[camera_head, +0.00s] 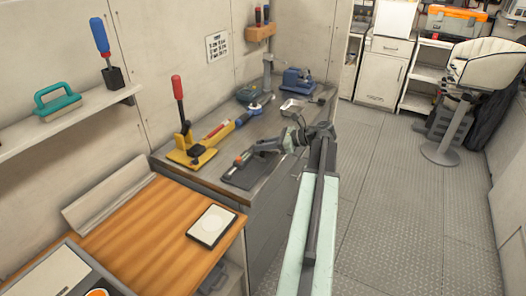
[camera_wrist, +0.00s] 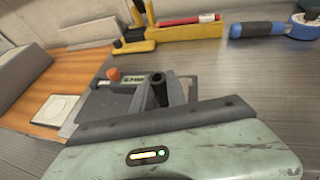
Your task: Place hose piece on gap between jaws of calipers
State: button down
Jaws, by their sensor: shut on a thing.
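The hose piece (camera_wrist: 158,84) is a short dark tube with a hollow open end, seen in the wrist view. My gripper (camera_wrist: 158,98) is shut on it, with one grey finger on each side. The calipers (camera_wrist: 133,79) lie on a dark grey mat (camera_wrist: 106,102), with an orange part at their left end. My gripper and the hose piece are over the mat, at the right of the visible caliper part. They hide the caliper jaws, so I cannot tell the gap or any contact. In the head view, my gripper (camera_head: 262,149) is above the mat (camera_head: 240,178).
A yellow tool with a red handle (camera_head: 186,150) stands behind the mat. A blue-handled tool (camera_wrist: 257,29) lies at the back right in the wrist view. A wooden board (camera_head: 150,225) and a white pad (camera_head: 212,225) are at the near left. Open floor lies right of the bench.

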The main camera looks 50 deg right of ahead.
jog(key=c, duration=1.3)
grip_release()
jog(key=shift+s+r+p, duration=0.15)
jog(key=shift+r+p, duration=0.15)
jog(key=shift+r, duration=0.05)
jog(key=shift+p+v, duration=2.1)
jog(key=shift+v, duration=3.75)
jog(key=shift+f, duration=0.15)
